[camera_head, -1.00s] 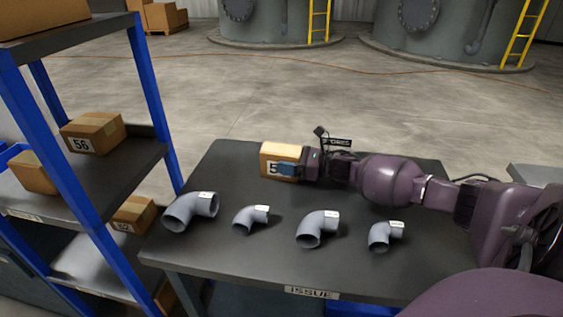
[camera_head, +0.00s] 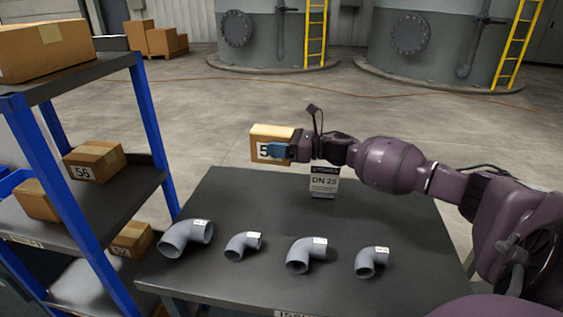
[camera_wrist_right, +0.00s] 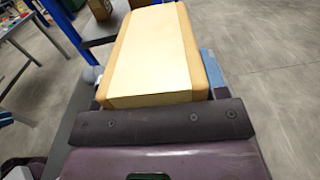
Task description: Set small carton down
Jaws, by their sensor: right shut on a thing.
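The small carton (camera_head: 272,133) is brown with a pale tape strip and a white label on its front, partly covered by a blue finger. My right gripper (camera_head: 283,151) is shut on it and holds it level above the far edge of the dark table (camera_head: 235,195). The carton's taped top also fills the middle of the right wrist view (camera_wrist_right: 155,55), with a blue finger at its right side. My left gripper is not in view.
Several grey pipe elbows (camera_head: 306,254) stand in a row along the table's front. A blue-framed shelf (camera_head: 152,110) with cartons, one marked 56 (camera_head: 95,160), is at left. The table's back left is bare.

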